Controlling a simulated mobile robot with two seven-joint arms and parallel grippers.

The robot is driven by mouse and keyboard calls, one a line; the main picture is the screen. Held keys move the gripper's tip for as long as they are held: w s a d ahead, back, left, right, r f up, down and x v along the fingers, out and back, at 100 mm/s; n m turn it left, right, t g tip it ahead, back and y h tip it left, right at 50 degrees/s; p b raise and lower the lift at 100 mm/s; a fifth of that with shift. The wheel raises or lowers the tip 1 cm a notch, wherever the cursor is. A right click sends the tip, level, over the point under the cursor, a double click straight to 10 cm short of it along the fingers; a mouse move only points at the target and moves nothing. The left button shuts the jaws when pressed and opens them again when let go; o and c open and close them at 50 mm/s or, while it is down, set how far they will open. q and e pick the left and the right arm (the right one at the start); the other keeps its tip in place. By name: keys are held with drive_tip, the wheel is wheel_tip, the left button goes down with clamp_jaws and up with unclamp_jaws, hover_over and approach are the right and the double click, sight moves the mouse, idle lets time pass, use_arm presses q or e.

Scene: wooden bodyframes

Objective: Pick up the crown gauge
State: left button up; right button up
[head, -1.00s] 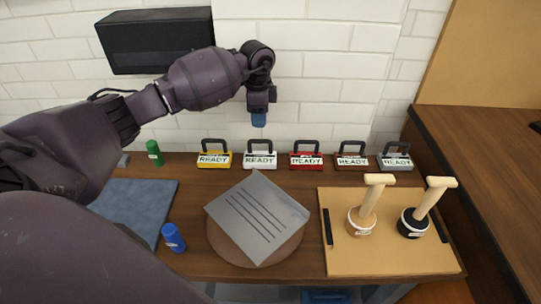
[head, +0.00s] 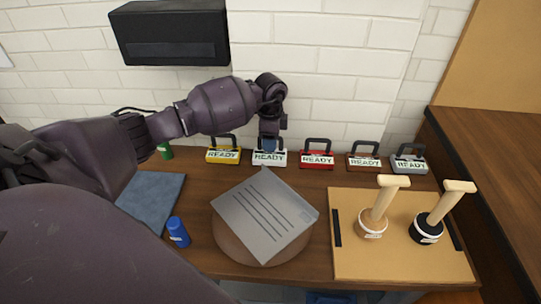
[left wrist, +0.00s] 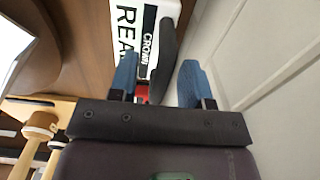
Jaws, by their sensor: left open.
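My right gripper is not in view.
A yellow gauge (head: 223,156) and a red gauge (head: 317,160) stand on either side. Brown (head: 364,162) and grey (head: 408,164) gauges are further right. A grey plate (head: 250,225) lies on a round board in front. A black box (head: 170,35) hangs on the wall above my arm.

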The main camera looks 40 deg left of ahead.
use_arm(q)
drive_tip(key=shift+f, duration=0.6)
clamp_jaws()
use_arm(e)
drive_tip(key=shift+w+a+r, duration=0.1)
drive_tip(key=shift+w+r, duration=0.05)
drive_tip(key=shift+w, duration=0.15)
use_arm(q)
drive_tip(key=shift+r, duration=0.15)
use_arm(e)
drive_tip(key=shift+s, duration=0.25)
